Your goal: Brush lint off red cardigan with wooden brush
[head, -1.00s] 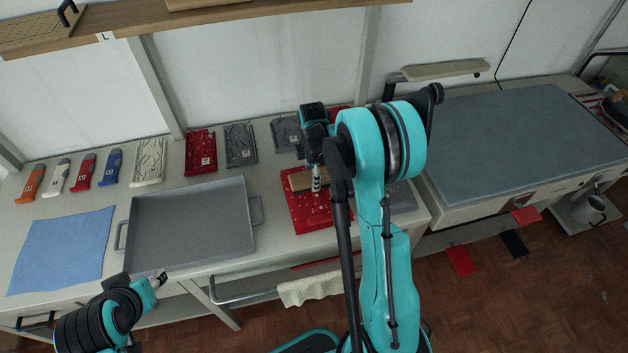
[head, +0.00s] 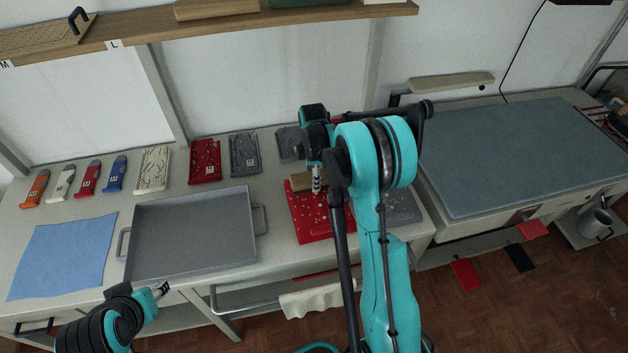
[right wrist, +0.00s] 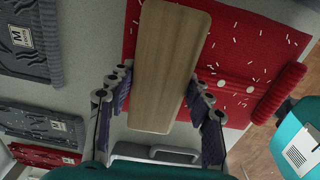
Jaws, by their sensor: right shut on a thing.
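The red cardigan (head: 311,222) lies flat on the worktop, specked with white lint; it also shows in the right wrist view (right wrist: 245,50). My right gripper (head: 316,182) is shut on the wooden brush (head: 300,181), over the cardigan's far left part. In the right wrist view the pale wooden brush back (right wrist: 170,65) sits between both fingers of the gripper (right wrist: 160,95). Its bristles are hidden, so I cannot tell whether they touch the cloth. My arm covers part of the cardigan's right side. My left gripper (head: 160,291) is by the table's front edge; its jaws are too small to read.
A grey tray (head: 190,235) and a blue cloth (head: 62,255) lie to the left. Folded knits, including a dark red one (head: 205,161), line the back. A grey folded garment (head: 402,205) lies right of the cardigan. A grey-blue mat (head: 520,150) covers the right table.

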